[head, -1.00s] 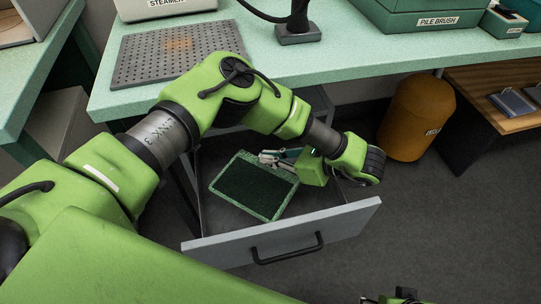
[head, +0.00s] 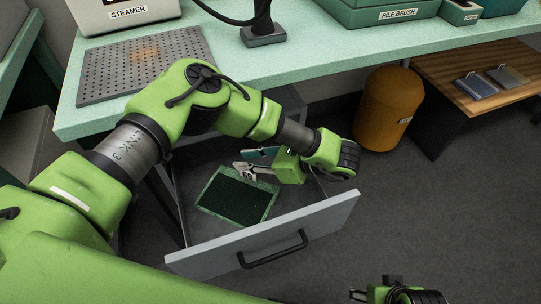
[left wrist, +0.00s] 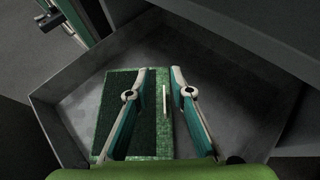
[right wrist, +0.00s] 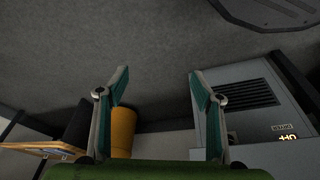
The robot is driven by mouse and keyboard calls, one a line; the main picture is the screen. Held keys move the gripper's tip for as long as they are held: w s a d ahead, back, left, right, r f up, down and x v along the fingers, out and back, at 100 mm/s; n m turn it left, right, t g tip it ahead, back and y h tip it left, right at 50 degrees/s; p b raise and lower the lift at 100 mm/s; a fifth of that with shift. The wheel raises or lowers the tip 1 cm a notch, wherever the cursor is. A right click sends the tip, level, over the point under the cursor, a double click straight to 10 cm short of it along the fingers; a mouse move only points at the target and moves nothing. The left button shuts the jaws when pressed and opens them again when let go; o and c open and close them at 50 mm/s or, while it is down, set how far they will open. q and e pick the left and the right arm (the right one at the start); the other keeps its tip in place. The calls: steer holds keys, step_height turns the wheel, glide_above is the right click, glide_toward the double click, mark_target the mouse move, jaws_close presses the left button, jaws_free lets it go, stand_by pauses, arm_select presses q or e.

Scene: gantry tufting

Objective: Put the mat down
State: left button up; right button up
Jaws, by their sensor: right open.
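The mat (head: 235,198), dark green with a lighter green border, lies in the open grey drawer (head: 262,238). In the left wrist view the mat (left wrist: 118,95) looks flat on the drawer floor, with a small pale strip near its right edge.
The green worktop (head: 330,50) overhangs the drawer, with a perforated plate (head: 140,62) and a steamer (head: 125,10). A mustard-coloured bin (head: 389,108) stands right of the drawer, beside a wooden bench (head: 470,75). The floor at right is clear.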

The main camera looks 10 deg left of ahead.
arm_select(q)
steer(key=p+v, duration=0.1)
steer(key=v, duration=1.1)
steer(key=shift+r+p, duration=0.35)
arm_select(e)
step_height(320, 180, down, 7)
steer(key=shift+w, duration=0.15)
arm_select(q)
steer(key=shift+r, duration=0.15)
